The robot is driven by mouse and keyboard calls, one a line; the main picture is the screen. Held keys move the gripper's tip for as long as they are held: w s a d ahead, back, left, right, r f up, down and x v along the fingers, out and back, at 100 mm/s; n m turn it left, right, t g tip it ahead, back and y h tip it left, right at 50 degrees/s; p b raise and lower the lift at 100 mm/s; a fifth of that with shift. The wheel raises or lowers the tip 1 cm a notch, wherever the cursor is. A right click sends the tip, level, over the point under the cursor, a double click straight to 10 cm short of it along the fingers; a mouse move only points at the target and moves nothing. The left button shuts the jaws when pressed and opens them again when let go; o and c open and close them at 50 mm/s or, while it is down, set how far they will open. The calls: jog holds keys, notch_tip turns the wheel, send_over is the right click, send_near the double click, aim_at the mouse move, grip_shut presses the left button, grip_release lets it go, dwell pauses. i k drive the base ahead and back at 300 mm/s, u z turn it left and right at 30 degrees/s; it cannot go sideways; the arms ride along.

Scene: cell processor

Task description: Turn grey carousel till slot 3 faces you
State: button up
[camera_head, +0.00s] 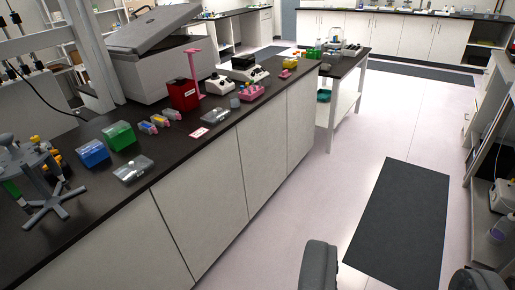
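The grey carousel (52,207) stands on the dark bench top at the far left of the view. It is a pipette stand with splayed feet and a round upper holder, and at least one pipette with a green part hangs on it. Its left side is partly cut off by the picture edge. I cannot read any slot numbers, so I cannot tell which slot faces me. My gripper (397,266) shows at the bottom right as two dark grey fingers set wide apart. It is open and empty, over the floor, well to the right of the carousel and apart from it.
Blue (93,153) and green (119,135) tip boxes and a clear box (133,168) stand right of the carousel. A red container (184,94) is farther back. The white-fronted bench (215,198) lies left of my gripper. The aisle floor with a dark mat (400,215) is clear.

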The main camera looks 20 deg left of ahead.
aim_at(25, 159)
jog(key=u, duration=0.65)
jog(key=i, duration=1.3)
jog(key=u, duration=0.95)
jog(key=i, duration=0.95)
jog(key=u, duration=0.25)
